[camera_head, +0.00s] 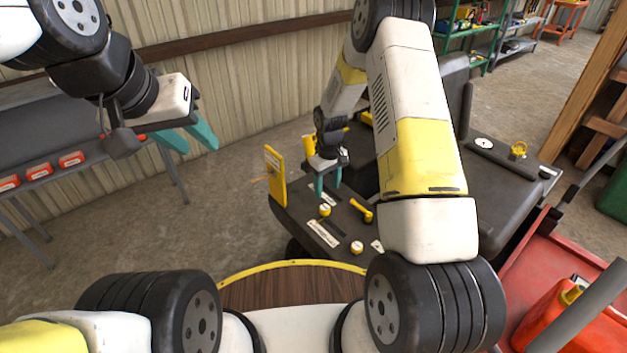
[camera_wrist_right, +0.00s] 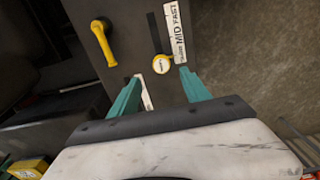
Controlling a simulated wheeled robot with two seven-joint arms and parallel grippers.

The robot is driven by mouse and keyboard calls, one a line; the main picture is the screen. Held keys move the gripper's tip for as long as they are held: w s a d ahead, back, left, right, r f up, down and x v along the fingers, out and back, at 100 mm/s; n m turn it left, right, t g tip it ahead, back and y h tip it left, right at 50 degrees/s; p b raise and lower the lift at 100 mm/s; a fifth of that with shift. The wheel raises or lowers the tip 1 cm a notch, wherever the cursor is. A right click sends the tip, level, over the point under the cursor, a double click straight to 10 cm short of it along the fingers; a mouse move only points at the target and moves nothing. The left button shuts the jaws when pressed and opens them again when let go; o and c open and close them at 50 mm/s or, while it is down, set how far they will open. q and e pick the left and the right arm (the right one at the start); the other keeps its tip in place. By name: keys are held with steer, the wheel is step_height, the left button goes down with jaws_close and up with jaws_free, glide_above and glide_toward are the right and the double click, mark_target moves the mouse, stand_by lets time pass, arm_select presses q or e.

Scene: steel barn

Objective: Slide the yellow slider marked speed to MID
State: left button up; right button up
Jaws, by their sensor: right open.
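The yellow slider knob (camera_wrist_right: 161,64) has a pale round cap and sits at the near end of a dark slot (camera_wrist_right: 154,32) in the right wrist view. A white label beside the slot reads MID and FAST (camera_wrist_right: 175,32); the knob is below MID, at the end away from FAST. The knob also shows in the head view (camera_head: 325,210) on the dark console. My right gripper (camera_wrist_right: 160,78) is open, its teal fingertips just short of the knob and spread to either side; contact is not clear. My left gripper (camera_head: 195,140) is open and empty, away from the console.
A yellow lever (camera_wrist_right: 103,42) stands left of the slot in the right wrist view. A second yellow knob (camera_head: 357,247) and a yellow upright plate (camera_head: 276,175) are on the console. A bench with red boxes (camera_head: 71,160) is at left, a red jerry can (camera_head: 548,312) at right.

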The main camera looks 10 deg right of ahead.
mark_target(325, 207)
step_height(325, 207, down, 2)
steer(key=shift+w+a+f, duration=0.1)
steer(key=shift+w+a, duration=0.05)
step_height(325, 207, down, 7)
steer(key=shift+f, duration=0.1)
jaws_close()
stand_by(0.4)
stand_by(1.2)
